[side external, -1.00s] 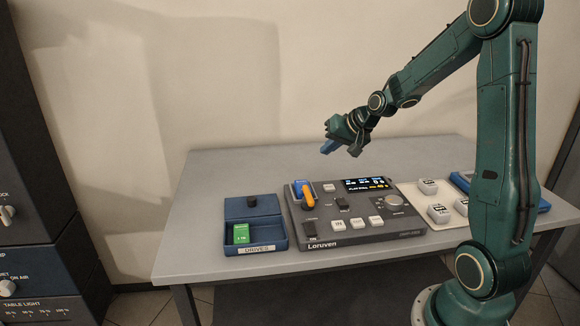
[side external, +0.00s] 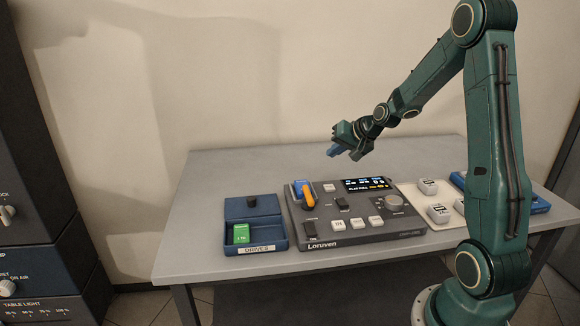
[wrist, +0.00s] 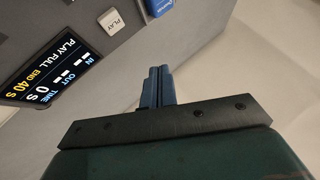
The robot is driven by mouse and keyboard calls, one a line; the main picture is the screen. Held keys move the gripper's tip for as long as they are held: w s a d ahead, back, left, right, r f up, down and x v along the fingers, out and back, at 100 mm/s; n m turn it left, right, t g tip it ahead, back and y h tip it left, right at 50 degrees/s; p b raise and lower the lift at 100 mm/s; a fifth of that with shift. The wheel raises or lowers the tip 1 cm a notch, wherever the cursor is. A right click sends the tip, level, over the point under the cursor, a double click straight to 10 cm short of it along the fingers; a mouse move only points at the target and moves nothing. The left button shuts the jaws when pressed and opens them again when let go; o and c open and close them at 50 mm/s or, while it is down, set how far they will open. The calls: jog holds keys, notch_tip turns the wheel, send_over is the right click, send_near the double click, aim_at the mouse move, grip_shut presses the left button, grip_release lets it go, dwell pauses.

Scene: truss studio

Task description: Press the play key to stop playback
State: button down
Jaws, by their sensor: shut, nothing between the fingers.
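The play key is a white square key marked PLAY (wrist: 113,22), beside the display in the wrist view. In the side view it appears to be the small white key (side external: 329,188) between the blue drive slot and the display. The display (side external: 367,184) is lit and shows PLAY FULL; in the wrist view its screen (wrist: 50,72) also reads END 40 S and TIME 0 S. My gripper (side external: 334,151) hangs in the air above and behind the console, clear of the key. Its blue fingers (wrist: 159,80) are together and empty.
The grey Loruven console (side external: 370,236) has more white keys, dark switches, a knob (side external: 393,201) and an orange lever (side external: 308,196). A blue DRIVES box (side external: 270,208) with a green drive stands left. A white tray (side external: 408,192) with white blocks lies right.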

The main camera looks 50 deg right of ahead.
aim_at(332, 188)
jog(key=shift+f, duration=4.3)
jog(key=shift+f, duration=0.85)
jog(key=shift+r, duration=0.85)
jog(key=shift+r, duration=0.1)
jog(key=shift+r, duration=2.45)
